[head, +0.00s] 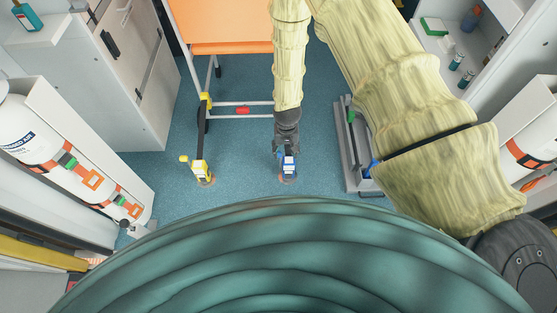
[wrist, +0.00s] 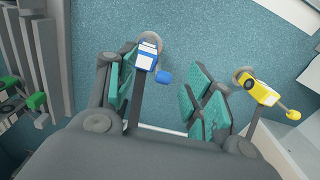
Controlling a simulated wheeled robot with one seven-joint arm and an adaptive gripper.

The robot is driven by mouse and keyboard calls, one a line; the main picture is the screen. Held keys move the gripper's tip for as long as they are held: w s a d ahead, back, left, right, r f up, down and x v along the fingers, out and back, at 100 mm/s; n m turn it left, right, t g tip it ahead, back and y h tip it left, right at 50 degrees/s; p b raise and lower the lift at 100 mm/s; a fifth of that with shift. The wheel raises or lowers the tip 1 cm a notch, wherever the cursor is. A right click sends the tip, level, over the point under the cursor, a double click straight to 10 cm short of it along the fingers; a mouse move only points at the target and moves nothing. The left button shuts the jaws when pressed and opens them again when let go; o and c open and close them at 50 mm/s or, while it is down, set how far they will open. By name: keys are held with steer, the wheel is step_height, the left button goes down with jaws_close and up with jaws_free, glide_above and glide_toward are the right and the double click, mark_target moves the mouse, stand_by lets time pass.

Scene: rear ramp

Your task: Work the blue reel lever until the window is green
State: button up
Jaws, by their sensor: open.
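The blue reel (head: 289,164) stands on the floor in the middle of the head view. In the wrist view the blue reel (wrist: 147,48) has a white top part and a round grey base behind it. My gripper (head: 287,138) is above the reel, pointing down. I cannot make out the window's colour.
A yellow reel (head: 201,172) with its own lever stands to the left. An orange stretcher (head: 218,28) on a wheeled frame is behind. A grey rail bracket (head: 356,150) is at right. Blue floor lies clear between the reels.

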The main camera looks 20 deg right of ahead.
steer(key=w+b, duration=0.1)
steer(key=w, duration=0.1)
steer(key=w+f, duration=0.1)
steer(key=w, duration=0.1)
steer(key=w+a+f+b, duration=0.1)
steer(key=w, duration=0.1)
steer(key=shift+b, duration=0.3)
steer(key=shift+w, duration=0.15)
step_height(320, 180, down, 10)
steer(key=shift+f+b, duration=0.25)
steer(key=shift+b, duration=0.95)
jaws_close()
